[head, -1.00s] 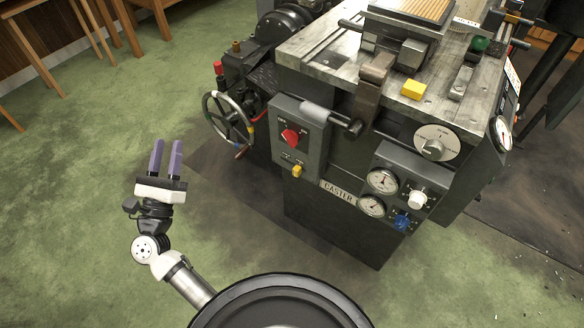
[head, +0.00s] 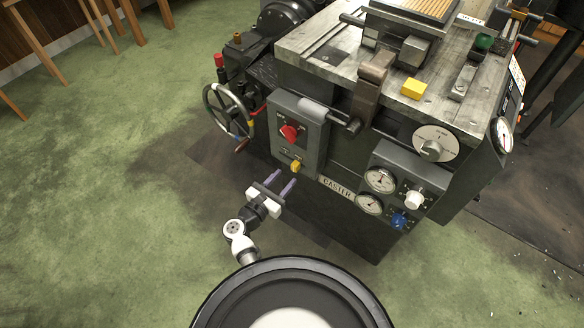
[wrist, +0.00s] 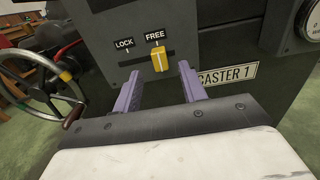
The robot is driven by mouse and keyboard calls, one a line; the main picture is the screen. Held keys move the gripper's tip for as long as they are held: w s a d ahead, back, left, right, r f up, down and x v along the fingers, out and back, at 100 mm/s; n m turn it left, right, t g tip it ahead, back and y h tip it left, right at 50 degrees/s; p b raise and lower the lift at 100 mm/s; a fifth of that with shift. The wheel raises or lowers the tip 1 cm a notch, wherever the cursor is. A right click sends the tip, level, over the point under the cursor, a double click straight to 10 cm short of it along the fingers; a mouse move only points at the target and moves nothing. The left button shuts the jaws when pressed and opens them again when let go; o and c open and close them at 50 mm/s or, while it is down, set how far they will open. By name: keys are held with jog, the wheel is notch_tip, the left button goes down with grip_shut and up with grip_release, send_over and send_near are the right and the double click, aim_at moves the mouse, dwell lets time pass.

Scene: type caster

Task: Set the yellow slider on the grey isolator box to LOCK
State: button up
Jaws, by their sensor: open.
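The grey isolator box (head: 312,133) is on the front left of the type caster, with a red knob (head: 289,132) on its face. The yellow slider (head: 296,166) is low on the box. In the wrist view the yellow slider (wrist: 159,59) stands under the FREE label (wrist: 155,35), at the right part of its slot. The LOCK label (wrist: 124,43) is to the left of it. My gripper (head: 283,181) is open and empty, just below and in front of the slider. In the wrist view its purple fingers (wrist: 160,88) point toward the box, one either side of the slider, apart from it.
A spoked handwheel (head: 229,112) is left of the box. The CASTER nameplate (head: 337,188) and a gauge panel (head: 400,190) are to the right. Green floor (head: 110,200) to the left is clear.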

aim_at(293, 169)
jog(key=x, duration=0.5)
grip_shut()
jog(key=shift+w, duration=0.1)
